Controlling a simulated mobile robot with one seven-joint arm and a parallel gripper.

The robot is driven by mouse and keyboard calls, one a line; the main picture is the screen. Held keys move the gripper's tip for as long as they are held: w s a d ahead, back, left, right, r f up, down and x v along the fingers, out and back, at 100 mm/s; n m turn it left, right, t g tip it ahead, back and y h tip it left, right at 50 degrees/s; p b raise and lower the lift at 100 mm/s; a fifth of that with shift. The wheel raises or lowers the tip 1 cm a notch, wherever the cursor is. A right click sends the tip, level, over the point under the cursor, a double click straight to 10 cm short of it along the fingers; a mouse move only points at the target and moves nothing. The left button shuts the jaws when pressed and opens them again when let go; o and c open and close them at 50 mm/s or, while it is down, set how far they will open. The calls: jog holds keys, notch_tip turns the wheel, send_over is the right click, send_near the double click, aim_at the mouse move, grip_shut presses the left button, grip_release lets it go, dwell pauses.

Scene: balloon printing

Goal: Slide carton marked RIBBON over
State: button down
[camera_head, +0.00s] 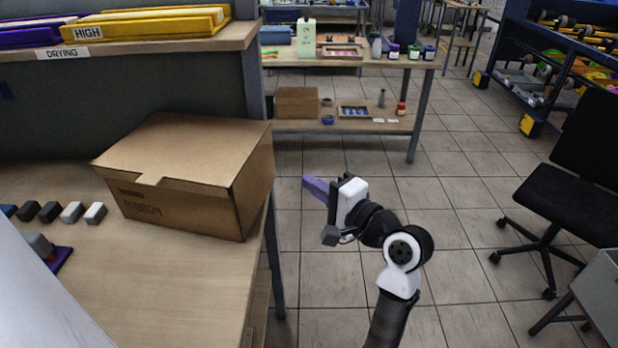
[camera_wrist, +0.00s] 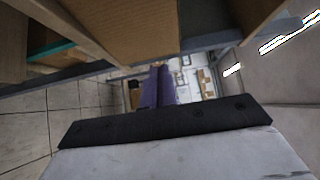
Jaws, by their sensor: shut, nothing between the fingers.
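The carton marked RIBBON (camera_head: 190,170) is a closed brown cardboard box on the wooden table (camera_head: 170,285) at the left in the head view. It sits near the table's right edge, with its marking on the front face. My gripper (camera_head: 308,184) is to the right of the carton, past the table edge and above the floor. Its purple fingers point left toward the carton's right side, with a gap between them. The fingers are shut and empty. In the wrist view, the purple fingers (camera_wrist: 155,88) show close together. A brown surface at the top of that view may be the carton; I cannot tell.
Several small grey and dark blocks (camera_head: 72,212) lie left of the carton. A shelf with yellow trays (camera_head: 145,27) labelled HIGH stands above and behind it. A black office chair (camera_head: 570,180) is at the right. The tiled floor around my arm is clear.

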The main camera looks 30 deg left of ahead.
aim_at(255, 167)
jog(key=p+x, duration=0.1)
jog(key=x, duration=0.2)
jog(key=s+x, duration=0.1)
jog(key=x, duration=0.2)
jog(key=s+p+x, duration=0.1)
jog(key=x, duration=0.2)
jog(key=shift+a+r+p, duration=0.1)
jog(key=shift+a+p, duration=0.15)
jog(key=shift+p, duration=0.1)
jog(key=shift+s+a, duration=0.25)
jog(key=shift+a, duration=0.25)
jog(key=shift+s+a+p, duration=0.35)
jog(key=shift+s+a, duration=0.05)
jog(key=shift+a, duration=0.25)
jog(key=shift+s+a+p, duration=0.35)
jog(key=shift+s+a, duration=0.05)
jog(key=shift+a, duration=0.2)
jog(key=shift+w+d, duration=0.1)
